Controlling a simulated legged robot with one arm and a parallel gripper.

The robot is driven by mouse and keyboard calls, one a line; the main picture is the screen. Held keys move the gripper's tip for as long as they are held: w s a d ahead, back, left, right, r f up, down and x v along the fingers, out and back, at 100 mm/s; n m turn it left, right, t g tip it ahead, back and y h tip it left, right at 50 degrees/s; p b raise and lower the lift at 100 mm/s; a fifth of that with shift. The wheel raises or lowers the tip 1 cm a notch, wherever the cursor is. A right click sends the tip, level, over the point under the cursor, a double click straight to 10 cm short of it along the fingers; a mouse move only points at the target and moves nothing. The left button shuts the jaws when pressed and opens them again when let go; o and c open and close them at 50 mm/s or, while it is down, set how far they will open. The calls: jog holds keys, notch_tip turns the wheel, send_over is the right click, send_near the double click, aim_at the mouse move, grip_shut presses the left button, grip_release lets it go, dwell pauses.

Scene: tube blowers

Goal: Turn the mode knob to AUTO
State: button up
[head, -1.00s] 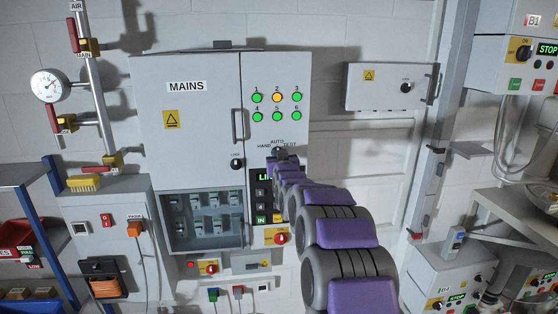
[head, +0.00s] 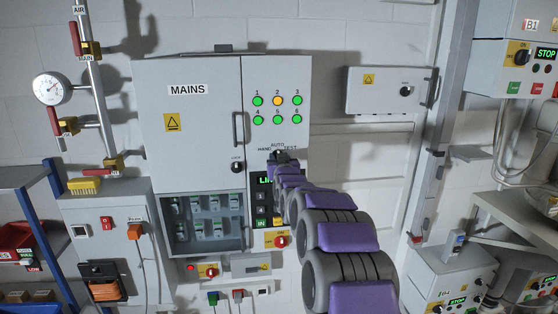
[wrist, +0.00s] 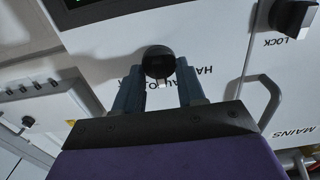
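The mode knob is a round black knob (wrist: 158,62) with a small white mark on its near edge. It sits on the grey MAINS cabinet (head: 190,120), below the indicator lamps. HAND, AUTO and TEST are lettered around it in the head view. In the wrist view the lettering appears upside down, with AUTO partly hidden behind a finger. My gripper (wrist: 160,88) is at the knob, one blue-grey finger on each side. The fingers stand apart; I cannot tell whether they touch it. I cannot tell surely which label the mark points to. In the head view my arm hides much of the knob.
A black LOCK knob (wrist: 294,17) and a door handle (wrist: 268,98) lie right of my gripper in the wrist view. A lit display strip (head: 263,200) and a red-yellow switch (head: 282,242) are below. A smaller grey box (head: 385,92) hangs to the right.

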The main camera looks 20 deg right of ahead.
jog(key=b+v, duration=0.1)
jog(key=v, duration=1.6)
jog(key=shift+b, duration=0.35)
jog(key=shift+s+a, duration=0.1)
jog(key=shift+s, duration=0.05)
jog(key=s+a+f+n+g+y+b, duration=0.1)
jog(key=s+a+f+g+y+b, duration=0.2)
jog(key=s+a+f, duration=0.55)
jog(key=s+a+f+n+g+y+b, duration=0.1)
jog(key=s+a+f+g+b, duration=0.4)
jog(key=f, duration=0.6)
jog(key=s+a+f+g+b, duration=0.1)
jog(key=s+f+g, duration=0.2)
jog(key=s, duration=0.7)
jog(key=s+a+f+g+b, duration=0.2)
jog(key=s+f+g, duration=0.2)
jog(key=s, duration=0.7)
jog(key=s+a+f+n+g+y+b, duration=0.1)
jog(key=s+f+g, duration=0.3)
jog(key=s, duration=0.7)
jog(key=shift+a+f+b, duration=0.3)
jog(key=shift+a+f, duration=0.05)
jog(key=shift+f, duration=0.45)
jog(key=shift+s, duration=0.1)
